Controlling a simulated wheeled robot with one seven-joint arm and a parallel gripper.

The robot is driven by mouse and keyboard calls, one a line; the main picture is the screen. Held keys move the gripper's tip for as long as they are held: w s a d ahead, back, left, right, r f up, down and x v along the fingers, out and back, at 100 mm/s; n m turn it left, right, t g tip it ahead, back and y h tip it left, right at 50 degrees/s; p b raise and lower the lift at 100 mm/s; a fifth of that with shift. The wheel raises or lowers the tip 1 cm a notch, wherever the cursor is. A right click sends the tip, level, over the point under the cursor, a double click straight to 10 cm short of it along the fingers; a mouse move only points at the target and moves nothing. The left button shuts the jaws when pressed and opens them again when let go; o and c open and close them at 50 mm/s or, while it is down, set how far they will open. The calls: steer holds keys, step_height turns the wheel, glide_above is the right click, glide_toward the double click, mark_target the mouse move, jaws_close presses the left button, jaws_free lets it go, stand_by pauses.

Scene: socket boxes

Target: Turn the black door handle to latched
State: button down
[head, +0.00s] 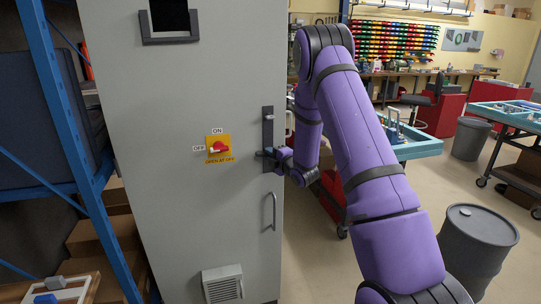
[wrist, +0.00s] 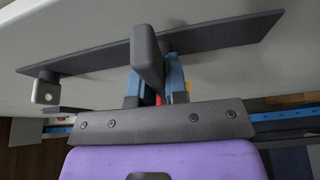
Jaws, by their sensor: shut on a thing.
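The grey cabinet door (head: 195,95) has a tall black handle plate (head: 268,120) near its right edge. The plate also shows in the wrist view (wrist: 220,35), running across the picture. The black door handle (wrist: 147,55) stands out from the plate and crosses it there. My gripper (head: 272,157) is at the lower part of the plate in the head view. In the wrist view my gripper (wrist: 155,88) has its blue fingers on either side of the handle and is shut on it. The handle's exact angle is hard to tell in the head view, as the gripper covers it.
A red rotary switch (head: 217,148) on a yellow plate sits left of the handle. A grey pull bar (head: 272,211) is below. A blue shelf rack (head: 70,140) stands left; a dark drum (head: 478,245) and a teal-topped cart (head: 415,145) stand right.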

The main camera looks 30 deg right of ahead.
steer(key=m+t, duration=0.1)
steer(key=m, duration=0.3)
steer(key=shift+f+t, duration=0.1)
steer(key=shift+t, duration=0.2)
steer(key=m+h, duration=0.1)
steer(key=m, duration=0.1)
steer(key=m+t+h, duration=0.1)
steer(key=m, duration=0.2)
steer(key=shift+m, duration=0.3)
steer(key=m+h, duration=0.1)
steer(key=m, duration=0.2)
steer(key=m+t+h, duration=0.1)
steer(key=m+h, duration=0.1)
steer(key=m, duration=0.1)
steer(key=shift+m+h, duration=0.8)
steer(key=shift+m, duration=0.75)
steer(key=shift+m+h, duration=0.8)
steer(key=shift+m, duration=0.75)
steer(key=c, duration=1.1)
jaws_free()
steer(key=shift+c, duration=0.2)
